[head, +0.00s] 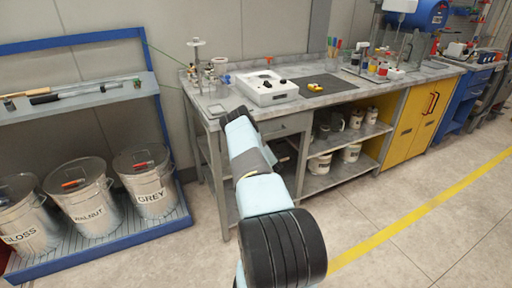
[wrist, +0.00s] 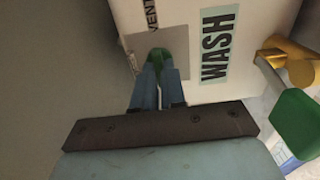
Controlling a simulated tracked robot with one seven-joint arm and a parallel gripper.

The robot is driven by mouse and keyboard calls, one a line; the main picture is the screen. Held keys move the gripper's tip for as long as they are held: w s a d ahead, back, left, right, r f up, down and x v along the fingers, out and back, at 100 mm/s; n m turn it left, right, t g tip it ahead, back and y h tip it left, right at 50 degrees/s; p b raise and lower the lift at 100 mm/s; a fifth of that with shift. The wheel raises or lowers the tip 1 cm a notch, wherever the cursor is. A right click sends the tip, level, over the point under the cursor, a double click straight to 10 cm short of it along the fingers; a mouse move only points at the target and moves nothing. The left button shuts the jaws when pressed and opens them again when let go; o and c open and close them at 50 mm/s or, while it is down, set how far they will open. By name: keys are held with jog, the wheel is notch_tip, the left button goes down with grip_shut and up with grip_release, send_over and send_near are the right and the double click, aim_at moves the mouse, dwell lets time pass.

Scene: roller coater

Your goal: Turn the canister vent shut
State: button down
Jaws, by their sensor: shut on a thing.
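In the wrist view, a white canister (wrist: 260,35) carries a pale blue label reading WASH and a grey plate marked VENT. A green vent handle (wrist: 158,53) stands at that plate. My gripper (wrist: 157,66) is shut on the vent handle, with its blue fingers on either side of it. The fingers hide most of the handle, so its exact angle cannot be told. In the head view my arm reaches toward the front of the workbench and hides the gripper, and I cannot make out the canister there.
A brass tap (wrist: 291,62) with a green handle (wrist: 297,122) is to the right in the wrist view. In the head view a metal workbench (head: 221,101) holds a white box (head: 267,88) and a dark mat (head: 330,88). Labelled bins (head: 148,190) stand left. The floor at right is clear.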

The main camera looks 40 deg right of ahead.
jog(key=shift+a+f, duration=0.25)
jog(key=shift+f, duration=0.1)
jog(key=c, duration=1.4)
grip_release()
jog(key=shift+o, duration=1)
jog(key=shift+d+r, duration=0.15)
jog(key=v, duration=1.3)
jog(key=shift+s, duration=0.4)
